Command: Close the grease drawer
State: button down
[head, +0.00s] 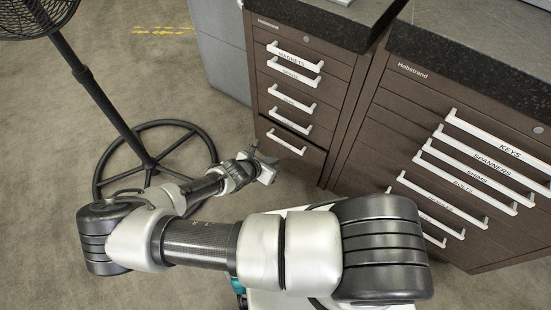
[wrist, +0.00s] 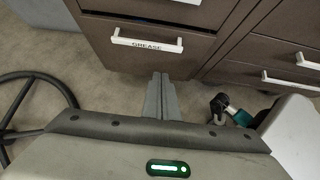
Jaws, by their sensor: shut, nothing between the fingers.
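The grease drawer (wrist: 195,52) is the brown bottom drawer of the left cabinet, with a white handle (wrist: 147,42) labelled GREASE. A dark gap along its top edge in the wrist view suggests that it stands out a little. In the head view the drawer (head: 312,155) is low on the cabinet, with its handle (head: 286,142) towards me. My gripper (wrist: 160,75) is shut and empty. Its fingertips show just below the handle in the wrist view, apart from it. In the head view my gripper (head: 268,163) is near the drawer's lower left; the exact distance is unclear.
The left cabinet's upper drawers (head: 280,75) look shut. A wider cabinet (head: 440,130) with several labelled drawers stands to the right. A black fan (head: 110,110) with a ring base (wrist: 65,90) stands on the left. Carpet (head: 190,95) is clear between fan and cabinet.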

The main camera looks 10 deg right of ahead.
aim_at(291, 146)
jog(key=w+d+f+b, duration=0.3)
jog(key=w+d+f, duration=0.2)
jog(key=w+d, duration=0.1)
jog(key=shift+w+d+f, duration=0.15)
jog(key=shift+w+d, duration=0.1)
jog(key=shift+d, duration=0.05)
jog(key=shift+w+d+p, duration=0.35)
jog(key=shift+w+d, duration=0.6)
jog(key=shift+d, duration=0.05)
